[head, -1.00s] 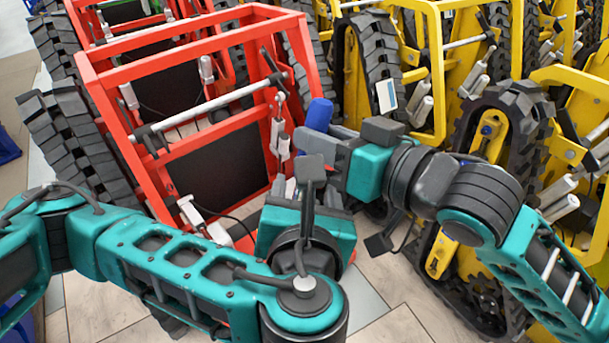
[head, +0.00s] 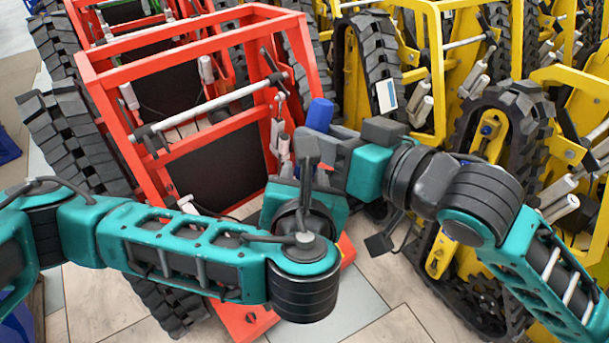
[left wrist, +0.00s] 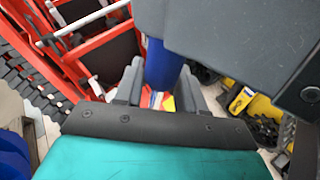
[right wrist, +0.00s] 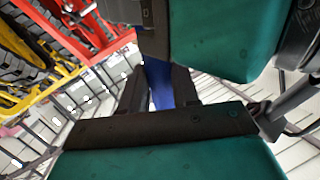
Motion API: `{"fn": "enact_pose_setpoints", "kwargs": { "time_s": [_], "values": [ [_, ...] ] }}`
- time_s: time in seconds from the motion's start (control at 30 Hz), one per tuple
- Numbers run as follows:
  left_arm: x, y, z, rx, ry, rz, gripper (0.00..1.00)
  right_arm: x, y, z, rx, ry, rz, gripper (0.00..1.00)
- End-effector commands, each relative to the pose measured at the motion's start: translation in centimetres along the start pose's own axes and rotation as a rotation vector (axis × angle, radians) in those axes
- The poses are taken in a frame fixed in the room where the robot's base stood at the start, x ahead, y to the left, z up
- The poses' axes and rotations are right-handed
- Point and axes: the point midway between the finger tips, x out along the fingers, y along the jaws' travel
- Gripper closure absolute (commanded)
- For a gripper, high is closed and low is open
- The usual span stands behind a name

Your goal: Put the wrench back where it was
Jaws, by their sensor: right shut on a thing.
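A blue bar (head: 320,114), perhaps the wrench's handle, stands up beside the red frame in the head view. My right gripper (head: 316,139) is shut on it. In the right wrist view the blue bar (right wrist: 159,84) shows between the dark fingers. My left gripper (left wrist: 163,92) is just below and close to the right one, its fingers apart on either side of the blue bar (left wrist: 162,66). I cannot tell whether they touch it. The rest of the held thing is hidden behind the grippers.
A red tracked carrier (head: 205,115) stands at left, with a bar across its frame and black tracks (head: 72,140). Yellow tracked carriers (head: 437,90) crowd the right side, close to my right arm. Tiled floor (head: 365,290) is free in front.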

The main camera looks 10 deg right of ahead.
Motion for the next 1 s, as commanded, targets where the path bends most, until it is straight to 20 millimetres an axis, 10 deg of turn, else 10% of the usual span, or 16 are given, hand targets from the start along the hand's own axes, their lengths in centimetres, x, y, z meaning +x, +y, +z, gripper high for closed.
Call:
{"fn": "enact_pose_setpoints", "kwargs": {
  "time_s": [0.43, 0.47, 0.5, 0.77, 1.0],
  "values": [
    [-0.29, -0.51, 0.07, 0.001, -0.002, -0.020, 1.00, 0.00, -0.30, -0.20, 0.004, 0.008, -0.010, 1.00],
    [-0.31, -0.51, 0.18, 0.000, -0.005, -0.020, 1.00, 0.00, -0.32, -0.22, 0.004, 0.008, -0.011, 0.68],
    [-0.32, -0.53, 0.18, 0.000, -0.005, -0.021, 1.00, 0.00, -0.33, -0.23, 0.004, 0.009, -0.011, 0.64],
    [-0.21, -0.34, 0.14, 0.000, -0.004, -0.014, 1.00, 0.01, -0.19, -0.12, 0.003, 0.005, -0.007, 0.40],
    [-0.15, -0.23, 0.14, -0.001, -0.004, -0.009, 1.00, 0.01, -0.11, -0.19, 0.001, 0.006, -0.004, 0.40]
  ]
}}
